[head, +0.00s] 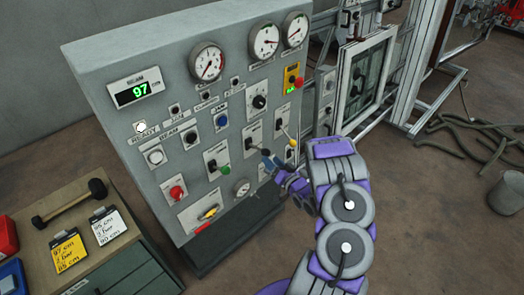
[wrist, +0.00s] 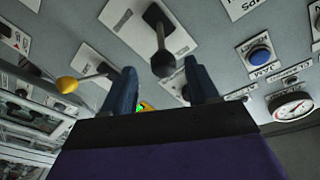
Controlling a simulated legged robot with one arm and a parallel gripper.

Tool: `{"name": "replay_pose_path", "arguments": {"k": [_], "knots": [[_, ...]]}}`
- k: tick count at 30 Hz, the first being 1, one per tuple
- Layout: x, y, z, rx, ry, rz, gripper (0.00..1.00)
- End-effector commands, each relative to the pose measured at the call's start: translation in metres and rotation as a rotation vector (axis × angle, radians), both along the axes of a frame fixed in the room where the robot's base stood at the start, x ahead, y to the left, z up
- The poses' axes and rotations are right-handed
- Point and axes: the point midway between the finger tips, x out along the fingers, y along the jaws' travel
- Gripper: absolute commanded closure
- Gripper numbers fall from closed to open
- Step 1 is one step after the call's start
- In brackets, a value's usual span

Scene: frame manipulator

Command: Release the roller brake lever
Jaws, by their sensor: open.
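The grey control panel (head: 130,80) carries several levers on white plates; their labels are too small to read, so I cannot tell which is the roller brake lever. A lever with a black ball knob (wrist: 162,64) shows in the wrist view, between and beyond my fingertips. A yellow-knobbed lever (wrist: 67,84) is to its left; it also shows in the head view (head: 293,142). A green-knobbed lever (head: 225,170) is lower left on the panel. My gripper (wrist: 161,80) is open and empty, close to the panel. In the head view my gripper (head: 271,160) partly hides the black-knobbed lever's area.
A lit display (head: 132,93) reads 97. Gauges (head: 207,62), buttons and a red knob (head: 176,192) surround the levers. A bench with a mallet (head: 70,203) and note cards stands lower left.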

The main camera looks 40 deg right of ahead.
Motion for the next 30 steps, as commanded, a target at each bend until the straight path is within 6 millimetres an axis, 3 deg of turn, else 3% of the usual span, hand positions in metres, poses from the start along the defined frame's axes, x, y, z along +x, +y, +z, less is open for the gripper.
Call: {"name": "replay_pose_path", "arguments": {"k": [6,13,26,30], "knots": [[0.043,-0.002,0.001,-0.003,-0.002,0.003,0.41],[0.072,-0.005,0.000,-0.002,0.000,0.001,0.41],[0.080,-0.007,0.000,-0.001,0.001,-0.001,0.41],[0.080,-0.007,0.000,-0.001,0.001,-0.001,0.55]]}}
